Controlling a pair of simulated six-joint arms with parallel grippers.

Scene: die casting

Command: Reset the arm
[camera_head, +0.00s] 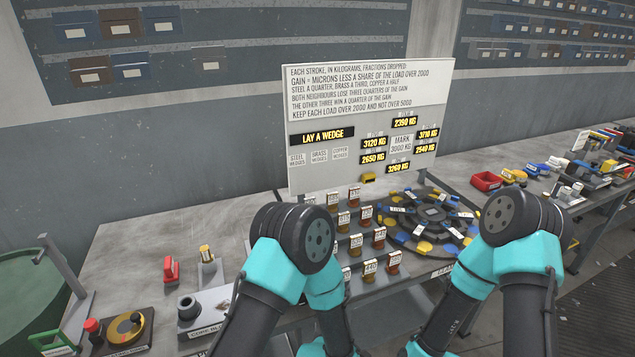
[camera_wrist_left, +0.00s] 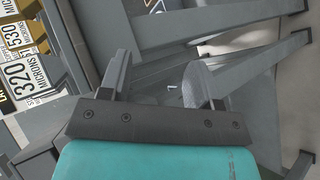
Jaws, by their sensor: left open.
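My two teal and dark grey arms show in the head view, the left arm (camera_head: 290,265) and the right arm (camera_head: 515,245), both raised and bent in front of the bench. Neither gripper shows in the head view. In the left wrist view my left gripper (camera_wrist_left: 165,85) is open, its two fingers apart with nothing between them. It hangs among grey table legs and beams. Labelled wedge tags (camera_wrist_left: 20,75) sit at the left edge of that view, one reading 320 microns. My right gripper is hidden.
A grey bench (camera_head: 135,250) carries rows of labelled wedges (camera_head: 380,238), a round platen with blue and yellow pieces (camera_head: 440,215), and a sign board (camera_head: 370,90) showing LAY A WEDGE. A red tray (camera_head: 487,181) is at the right. A green bin (camera_head: 35,300) stands at the left.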

